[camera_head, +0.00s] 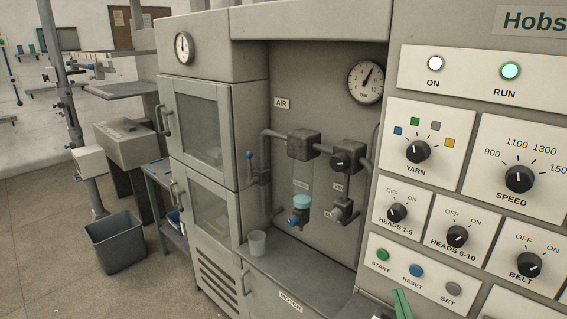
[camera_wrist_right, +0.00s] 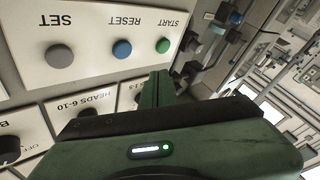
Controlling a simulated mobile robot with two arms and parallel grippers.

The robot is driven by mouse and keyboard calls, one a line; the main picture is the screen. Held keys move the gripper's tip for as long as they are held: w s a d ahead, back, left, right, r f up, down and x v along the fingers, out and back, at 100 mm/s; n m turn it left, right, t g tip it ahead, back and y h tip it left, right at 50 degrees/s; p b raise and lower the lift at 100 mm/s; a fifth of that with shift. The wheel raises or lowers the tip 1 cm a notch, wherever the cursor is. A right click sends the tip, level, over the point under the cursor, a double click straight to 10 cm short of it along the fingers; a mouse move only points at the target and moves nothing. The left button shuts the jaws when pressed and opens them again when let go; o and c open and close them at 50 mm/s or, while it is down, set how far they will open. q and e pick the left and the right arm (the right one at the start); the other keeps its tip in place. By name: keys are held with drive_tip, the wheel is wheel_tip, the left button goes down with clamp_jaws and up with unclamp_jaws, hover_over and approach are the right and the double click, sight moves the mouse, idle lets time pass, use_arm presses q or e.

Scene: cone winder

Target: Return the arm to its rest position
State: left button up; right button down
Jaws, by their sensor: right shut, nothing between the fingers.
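My right gripper (camera_head: 402,303) shows only as green fingertips at the bottom edge of the head view, in front of the lower part of the control panel (camera_head: 475,190). It is shut and empty. The fingertips appear just below the START button (camera_head: 382,255) and RESET button (camera_head: 416,271); I cannot tell the exact gap. In the right wrist view the green fingers (camera_wrist_right: 157,90) are together, near the START button (camera_wrist_right: 163,46). The panel appears upside down there. The rest of the right arm is out of the head view. My left gripper is not in view.
The panel carries the SET button (camera_head: 454,289), a SPEED knob (camera_head: 519,179) and a YARN knob (camera_head: 417,151). A grey bin (camera_head: 116,243) stands on open floor at left.

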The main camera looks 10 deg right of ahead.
drive_tip(key=s+a+f+m+g+y, duration=0.2)
drive_tip(key=s+a+f+g, duration=0.7)
drive_tip(key=s+f+g, duration=0.4)
drive_tip(key=s+a+f+g, duration=0.2)
drive_tip(key=s+f+g, duration=0.2)
drive_tip(key=s, duration=0.7)
wheel_tip(320, 180, down, 27)
drive_tip(key=g+b, duration=0.2)
drive_tip(key=b, duration=0.1)
drive_tip(key=s+d+f+b, duration=0.2)
drive_tip(key=s+d+f, duration=0.1)
drive_tip(key=s+f, duration=1.5)
drive_tip(key=shift+d+f+g+b, duration=0.2)
drive_tip(key=shift+f+g+b, duration=0.2)
drive_tip(key=shift+f, duration=0.45)
drive_tip(key=shift+s, duration=0.1)
